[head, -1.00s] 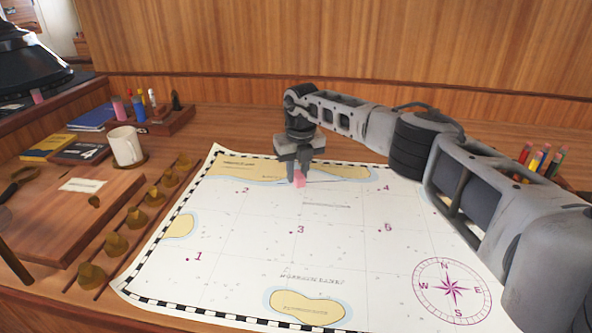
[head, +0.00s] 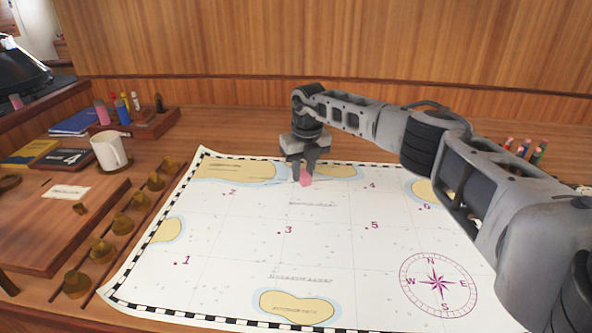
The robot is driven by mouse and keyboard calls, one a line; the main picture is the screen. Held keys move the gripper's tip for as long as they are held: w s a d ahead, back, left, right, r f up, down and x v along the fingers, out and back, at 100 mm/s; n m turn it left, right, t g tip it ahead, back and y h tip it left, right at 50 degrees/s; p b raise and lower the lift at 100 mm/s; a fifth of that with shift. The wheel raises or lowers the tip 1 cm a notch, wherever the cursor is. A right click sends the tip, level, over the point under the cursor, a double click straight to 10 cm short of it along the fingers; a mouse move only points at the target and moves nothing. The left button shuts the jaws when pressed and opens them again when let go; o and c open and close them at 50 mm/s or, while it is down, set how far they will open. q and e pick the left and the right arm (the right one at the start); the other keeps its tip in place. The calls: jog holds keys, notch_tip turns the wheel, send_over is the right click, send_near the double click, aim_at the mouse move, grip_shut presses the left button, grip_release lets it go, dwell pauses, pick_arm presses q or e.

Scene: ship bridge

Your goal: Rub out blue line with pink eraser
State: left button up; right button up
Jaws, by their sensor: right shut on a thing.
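My right gripper (head: 302,176) is shut on the pink eraser (head: 306,181), a small pink block whose lower end shows below the fingertips. The eraser is at the upper part of the white chart (head: 330,240), between the marks 2 and 4. It appears to touch the paper, though contact is hard to tell. I cannot make out a clear blue line now; the gripper and eraser cover part of that area. My left gripper is not in view.
A white mug (head: 109,152), brass weights (head: 103,250) and books (head: 62,158) stand left of the chart. A pen tray (head: 150,127) is behind them. Colored pencils (head: 524,148) stand at right behind my arm. The chart's middle is clear.

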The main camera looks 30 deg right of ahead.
aim_at(322, 179)
jog(key=shift+s+d, duration=0.1)
jog(key=shift+d, duration=0.05)
jog(key=shift+s+d, duration=0.3)
jog(key=shift+d, duration=0.25)
jog(key=shift+s+d, duration=0.25)
jog(key=shift+d, duration=0.25)
jog(key=shift+s+d, duration=0.3)
jog(key=shift+d, duration=0.3)
jog(key=shift+s+d, duration=0.3)
jog(key=shift+d, duration=0.25)
jog(key=shift+d, duration=0.1)
jog(key=shift+s+d+f, duration=0.1)
jog(key=shift+s+d, duration=0.2)
jog(key=shift+d, duration=0.2)
jog(key=shift+s+d, duration=0.3)
jog(key=shift+d, duration=0.2)
jog(key=shift+w+a, duration=0.35)
jog(key=shift+a, duration=0.25)
jog(key=shift+w+a, duration=0.3)
jog(key=shift+a, duration=0.25)
